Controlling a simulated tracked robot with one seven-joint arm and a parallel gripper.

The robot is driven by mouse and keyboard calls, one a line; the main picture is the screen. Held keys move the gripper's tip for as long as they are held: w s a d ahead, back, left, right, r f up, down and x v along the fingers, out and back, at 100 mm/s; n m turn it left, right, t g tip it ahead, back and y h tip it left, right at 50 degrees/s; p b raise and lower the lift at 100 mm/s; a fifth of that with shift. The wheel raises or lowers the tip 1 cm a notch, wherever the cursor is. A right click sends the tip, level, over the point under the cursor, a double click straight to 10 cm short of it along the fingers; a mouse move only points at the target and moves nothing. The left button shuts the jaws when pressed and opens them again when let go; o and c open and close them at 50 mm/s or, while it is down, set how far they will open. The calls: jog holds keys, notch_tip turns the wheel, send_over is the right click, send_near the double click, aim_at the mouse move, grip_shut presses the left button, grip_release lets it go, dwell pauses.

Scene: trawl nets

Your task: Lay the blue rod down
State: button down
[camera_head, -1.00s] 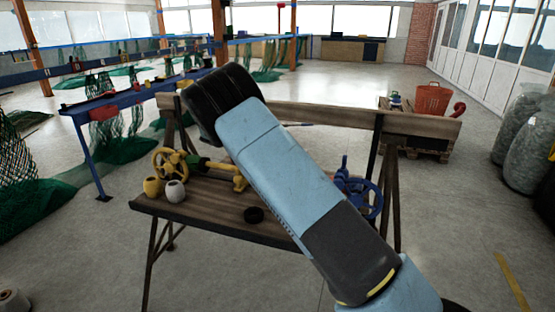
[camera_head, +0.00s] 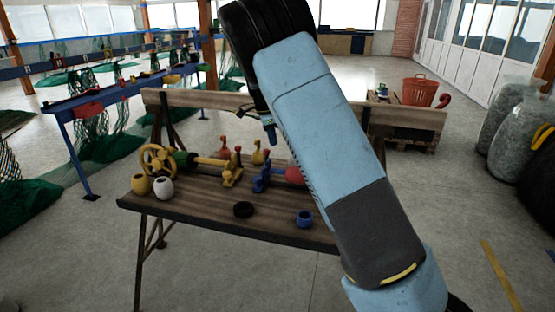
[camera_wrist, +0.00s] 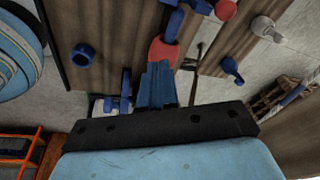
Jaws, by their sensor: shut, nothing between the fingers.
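My gripper (camera_head: 270,133) hangs above the bench, left of my forearm in the head view. Its blue fingers (camera_wrist: 157,84) are shut and empty in the wrist view. A blue upright piece (camera_head: 262,178) stands on the bench beside a red part (camera_head: 295,175). The red part also shows just beyond the fingertips in the wrist view (camera_wrist: 163,53), with a blue part (camera_wrist: 172,22) past it. I cannot clearly make out the blue rod; my arm hides the bench's right part in the head view.
The wooden bench (camera_head: 205,207) carries a yellow handwheel (camera_head: 157,160), yellow stands (camera_head: 232,172), a yellow pot (camera_head: 142,184), a white pot (camera_head: 163,187), a black ring (camera_head: 243,209) and a blue cup (camera_head: 304,218). A raised plank (camera_head: 190,99) runs along its back.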

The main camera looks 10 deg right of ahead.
jog(key=w+f+m, duration=0.1)
jog(key=f, duration=0.2)
jog(key=w+d+f+m+t+y, duration=0.1)
jog(key=f+m, duration=0.1)
jog(key=f, duration=0.2)
jog(key=w+d+f+m+y, duration=0.1)
jog(key=f+m, duration=0.1)
jog(key=f, duration=0.2)
jog(key=shift+w+d, duration=0.25)
jog(key=shift+w, duration=0.15)
dwell(0.3)
